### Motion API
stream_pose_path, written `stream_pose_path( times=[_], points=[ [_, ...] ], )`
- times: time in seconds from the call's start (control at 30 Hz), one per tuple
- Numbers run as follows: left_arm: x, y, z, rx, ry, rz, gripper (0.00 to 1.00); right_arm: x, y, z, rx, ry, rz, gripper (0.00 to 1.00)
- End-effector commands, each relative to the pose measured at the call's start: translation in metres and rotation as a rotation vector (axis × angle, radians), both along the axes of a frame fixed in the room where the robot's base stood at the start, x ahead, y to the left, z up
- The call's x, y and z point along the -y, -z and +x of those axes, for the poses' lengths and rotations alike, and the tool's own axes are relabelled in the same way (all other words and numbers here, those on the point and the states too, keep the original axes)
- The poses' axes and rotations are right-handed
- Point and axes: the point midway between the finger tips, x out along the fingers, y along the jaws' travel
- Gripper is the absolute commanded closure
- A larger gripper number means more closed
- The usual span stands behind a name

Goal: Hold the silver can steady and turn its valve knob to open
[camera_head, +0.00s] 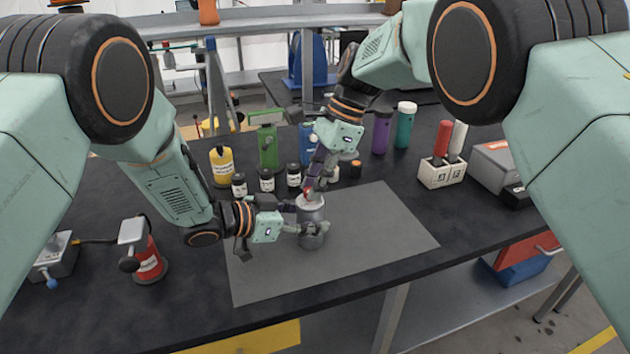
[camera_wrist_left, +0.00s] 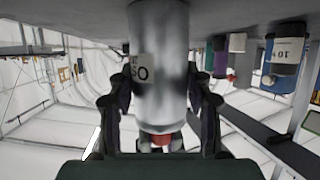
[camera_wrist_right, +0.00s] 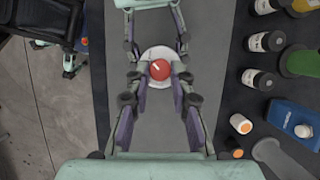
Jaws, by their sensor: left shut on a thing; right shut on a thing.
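The silver can (camera_head: 311,237) stands upright on the grey mat (camera_head: 391,225) in the head view. My left gripper (camera_head: 303,230) is shut around its side from the left. The can fills the middle of the left wrist view (camera_wrist_left: 160,75), between the fingers, and a label partly shows. The red valve knob (camera_wrist_right: 160,70) sits on top of the can with a white mark on it. My right gripper (camera_head: 311,192) reaches down from above, its fingers at the knob. In the right wrist view the fingers (camera_wrist_right: 160,84) lie on either side of the knob; contact there is hard to see.
Small dark bottles (camera_head: 267,180), a yellow bottle (camera_head: 222,166) and a green can (camera_head: 268,147) stand behind the mat. A red device (camera_head: 148,262) stands at left. A white holder (camera_head: 441,174) stands at right. The mat's right side is clear.

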Motion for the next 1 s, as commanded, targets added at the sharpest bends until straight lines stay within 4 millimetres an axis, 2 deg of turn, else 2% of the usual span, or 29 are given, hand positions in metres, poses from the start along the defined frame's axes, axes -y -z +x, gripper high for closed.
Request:
stream_pose_path(
  times=[0.6,1.0],
  points=[
    [-0.0006,0.0023,-0.0003,-0.005,-0.003,0.003,1.00,-0.0032,0.0000,0.0032,-0.003,-0.359,0.002,1.00],
    [-0.0006,0.0024,-0.0005,-0.005,-0.003,0.004,1.00,-0.0041,-0.0008,0.0033,-0.002,-0.474,0.003,1.00]
  ],
)
